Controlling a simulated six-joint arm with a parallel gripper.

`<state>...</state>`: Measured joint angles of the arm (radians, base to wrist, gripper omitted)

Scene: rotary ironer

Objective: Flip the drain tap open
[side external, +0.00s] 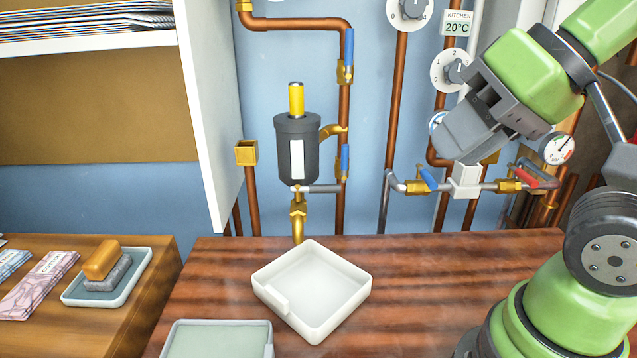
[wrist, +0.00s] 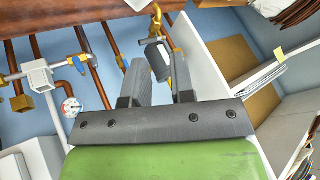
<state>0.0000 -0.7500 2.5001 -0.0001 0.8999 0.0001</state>
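The drain tap (side external: 298,190) is a small brass valve under a dark grey canister (side external: 297,150) on the blue wall. Its grey lever (side external: 322,189) points right, roughly level, across the downward brass spout (side external: 298,222). My gripper (side external: 452,142) is in the air to the right of the canister, well apart from the tap. In the wrist view its two grey fingers (wrist: 158,62) stand apart with nothing held. The canister shows beyond and between them there, spout upward in the picture. The fingers partly hide it.
A white tray (side external: 345,270) sits on the striped wooden counter (side external: 220,265) below the spout. Pipes with blue-handled valves (side external: 345,160) run close right of the canister. A white cabinet side (side external: 208,110) stands to its left. A valve with a red lever (side external: 526,180) is below my gripper.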

